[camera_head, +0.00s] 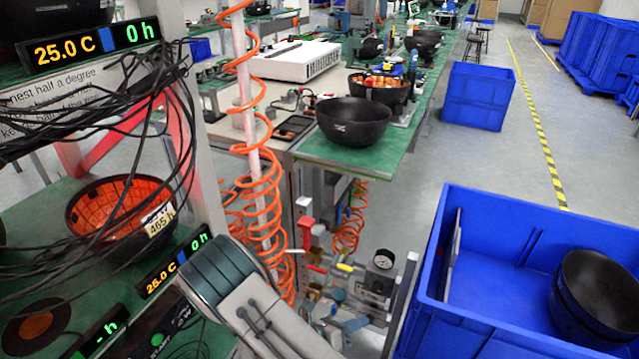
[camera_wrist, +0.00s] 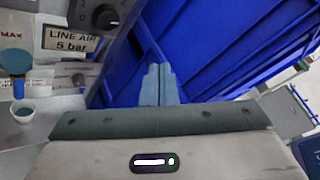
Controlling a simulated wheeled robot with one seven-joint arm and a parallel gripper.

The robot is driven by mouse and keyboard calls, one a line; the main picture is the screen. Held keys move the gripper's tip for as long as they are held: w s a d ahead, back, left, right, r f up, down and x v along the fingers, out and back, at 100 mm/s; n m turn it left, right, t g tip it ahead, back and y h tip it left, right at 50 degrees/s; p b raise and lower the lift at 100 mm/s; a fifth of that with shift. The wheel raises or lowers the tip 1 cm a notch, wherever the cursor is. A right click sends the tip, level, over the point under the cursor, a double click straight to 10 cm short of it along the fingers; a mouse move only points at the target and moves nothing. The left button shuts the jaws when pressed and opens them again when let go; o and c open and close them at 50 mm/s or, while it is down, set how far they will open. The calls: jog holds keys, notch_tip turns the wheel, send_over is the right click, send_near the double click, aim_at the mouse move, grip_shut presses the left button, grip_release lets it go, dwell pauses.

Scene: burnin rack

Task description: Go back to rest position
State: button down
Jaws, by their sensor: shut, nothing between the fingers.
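My gripper (camera_wrist: 160,85) shows in the wrist view with its two fingers together and nothing between them. It points toward the blue wall of a crate (camera_wrist: 225,45), with a panel labelled "LINE AIR 5 bar" (camera_wrist: 72,42) to its left. I cannot tell whether the fingertips touch the crate. In the head view my grey arm reaches up from the bottom middle, and the gripper itself is not visible there.
In the head view a blue crate (camera_head: 520,335) holding dark bowls (camera_head: 598,290) stands at the right. A rack with hanging cables (camera_head: 100,110) and an orange-lined bowl (camera_head: 95,205) is at the left. An orange coiled hose (camera_head: 262,190), a gauge (camera_head: 383,260) and a green bench (camera_head: 385,160) stand between.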

jog(key=s+d+r+m+g+y+p, duration=0.1)
jog(key=s+r+m+y+p, duration=0.3)
jog(key=r+m, duration=0.6)
jog(key=s+d+r+m+g+y+p, duration=0.2)
jog(key=s+r+m+y+p, duration=0.2)
jog(key=r+m, duration=0.7)
jog(key=s+d+r+m+g+y+p, duration=0.1)
jog(key=s+r+m+y+p, duration=0.3)
jog(key=r+m, duration=0.6)
notch_tip(320, 180, up, 11)
jog(key=shift+s+d+r+m+y, duration=0.15)
jog(key=shift+s+d+m+y, duration=0.15)
jog(key=shift+s+d+y, duration=0.6)
